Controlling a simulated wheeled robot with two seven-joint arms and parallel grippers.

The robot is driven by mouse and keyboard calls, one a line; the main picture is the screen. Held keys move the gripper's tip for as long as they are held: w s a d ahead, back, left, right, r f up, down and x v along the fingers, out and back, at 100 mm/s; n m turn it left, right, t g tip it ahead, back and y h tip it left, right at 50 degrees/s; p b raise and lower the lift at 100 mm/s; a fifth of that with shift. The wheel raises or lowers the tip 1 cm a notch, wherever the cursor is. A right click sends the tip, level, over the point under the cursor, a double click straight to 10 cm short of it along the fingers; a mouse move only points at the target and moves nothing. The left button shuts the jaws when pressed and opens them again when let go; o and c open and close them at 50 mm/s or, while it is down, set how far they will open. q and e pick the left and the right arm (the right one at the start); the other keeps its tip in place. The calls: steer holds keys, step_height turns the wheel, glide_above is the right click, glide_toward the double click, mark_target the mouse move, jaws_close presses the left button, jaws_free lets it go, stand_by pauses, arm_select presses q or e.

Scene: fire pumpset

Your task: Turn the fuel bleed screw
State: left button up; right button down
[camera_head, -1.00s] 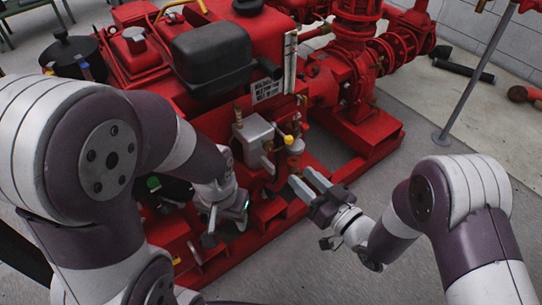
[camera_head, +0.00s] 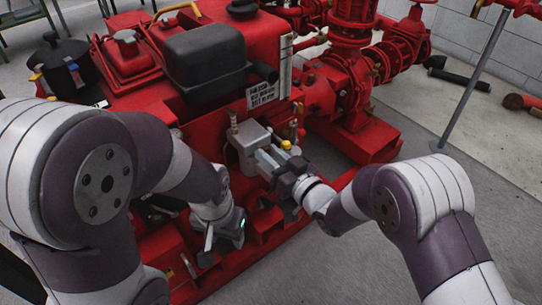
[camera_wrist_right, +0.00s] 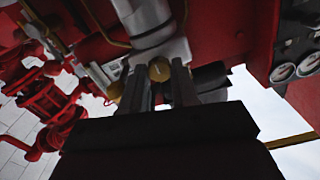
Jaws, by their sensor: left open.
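A round brass screw head (camera_wrist_right: 160,70), seemingly the fuel bleed screw, shows in the right wrist view below a grey cylinder. My right gripper (camera_wrist_right: 160,90) has its two fingers on either side of the screw, with a narrow gap between them. I cannot tell whether they touch it. In the head view my right gripper (camera_head: 266,158) reaches in front of the grey box (camera_head: 247,140) on the red pumpset, beside a yellow-capped fitting (camera_head: 286,145). The screw cannot be made out there. My left gripper (camera_head: 228,232) is low at the pumpset's near side, its fingers partly hidden.
The red pumpset frame (camera_head: 372,140) extends behind and below both grippers. A black tank (camera_head: 205,62) sits above. Red pipes and a valve (camera_head: 402,45) stand at the back right. A thin grey post (camera_head: 468,85) rises at right.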

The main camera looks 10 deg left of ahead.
steer(key=shift+n, duration=0.3)
steer(key=shift+s+f+n+b, duration=0.1)
steer(key=shift+n+b, duration=1.7)
steer(key=shift+n, duration=3)
steer(key=shift+f+n+b, duration=0.1)
steer(key=shift+n+b, duration=1.65)
steer(key=shift+n, duration=3.05)
steer(key=c, duration=1.1)
jaws_free()
steer(key=shift+r, duration=0.1)
